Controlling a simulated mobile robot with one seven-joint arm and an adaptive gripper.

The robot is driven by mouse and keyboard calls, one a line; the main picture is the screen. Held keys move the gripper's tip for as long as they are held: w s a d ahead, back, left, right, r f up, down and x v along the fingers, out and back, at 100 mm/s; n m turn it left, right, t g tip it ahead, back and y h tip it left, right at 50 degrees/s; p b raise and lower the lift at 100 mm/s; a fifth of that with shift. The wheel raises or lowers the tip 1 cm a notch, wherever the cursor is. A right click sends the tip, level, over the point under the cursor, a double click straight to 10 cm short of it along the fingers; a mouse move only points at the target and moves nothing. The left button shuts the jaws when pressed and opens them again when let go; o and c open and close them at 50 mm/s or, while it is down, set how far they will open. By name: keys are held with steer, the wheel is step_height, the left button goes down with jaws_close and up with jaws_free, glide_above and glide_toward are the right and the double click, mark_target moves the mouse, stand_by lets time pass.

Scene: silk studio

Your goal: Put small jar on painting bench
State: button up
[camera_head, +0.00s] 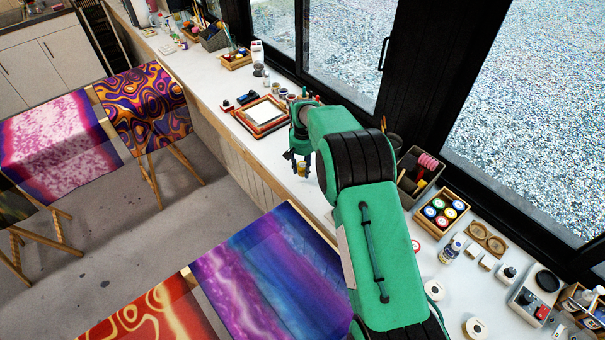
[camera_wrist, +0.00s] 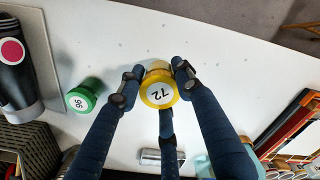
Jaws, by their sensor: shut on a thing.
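The small jar has a yellow lid marked 72 and shows between the fingertips in the wrist view (camera_wrist: 159,92). In the head view the jar (camera_head: 302,170) is a small yellowish shape below my gripper (camera_head: 301,160). My gripper's dark fingers (camera_wrist: 155,80) are closed around the jar, which looks upright. The jar is over the long white bench (camera_head: 280,150) beside the windows, near its front edge. I cannot tell whether its base touches the bench. The bench's white top also fills much of the wrist view (camera_wrist: 215,60).
A green-lidded jar (camera_wrist: 85,95) stands close by in the wrist view, beside a dark bottle (camera_wrist: 14,65). A wooden frame (camera_head: 262,115) lies left of my gripper on the bench. A box of colored jars (camera_head: 440,211) is to the right. Painted silks (camera_head: 265,275) on stands occupy the floor.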

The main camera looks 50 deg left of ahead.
mark_target(303, 173)
steer(key=shift+a, duration=0.15)
steer(key=shift+f, duration=1.75)
steer(key=shift+f, duration=0.2)
steer(key=o, duration=1.2)
steer(key=shift+r, duration=0.15)
step_height(303, 173, up, 12)
steer(key=shift+w+r, duration=0.1)
